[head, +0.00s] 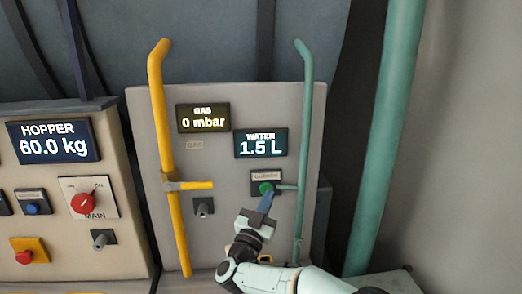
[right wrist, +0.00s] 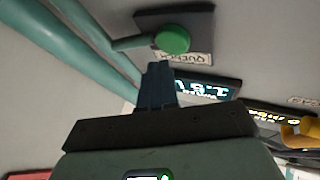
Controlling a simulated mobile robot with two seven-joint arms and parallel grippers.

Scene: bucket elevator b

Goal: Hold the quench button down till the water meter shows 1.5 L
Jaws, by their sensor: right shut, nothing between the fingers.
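The quench button (head: 266,188) is a round green button on a dark plate at the right of the grey panel. It also shows in the right wrist view (right wrist: 172,39), above the fingertips, with its label upside down. The water meter (head: 261,143) above it reads 1.5 L; it shows upside down in the right wrist view (right wrist: 205,88). My right gripper (head: 267,202) is shut and empty, its blue fingertips just below the button. In the right wrist view the tips (right wrist: 158,66) appear a little short of the button; I cannot tell whether they touch. My left gripper is out of view.
A gas meter (head: 203,118) reads 0 mbar. A yellow pipe with a lever (head: 195,185) runs down the panel's left side. A thin green pipe (head: 304,120) runs close to the button's right. The hopper panel (head: 62,180) stands at the left.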

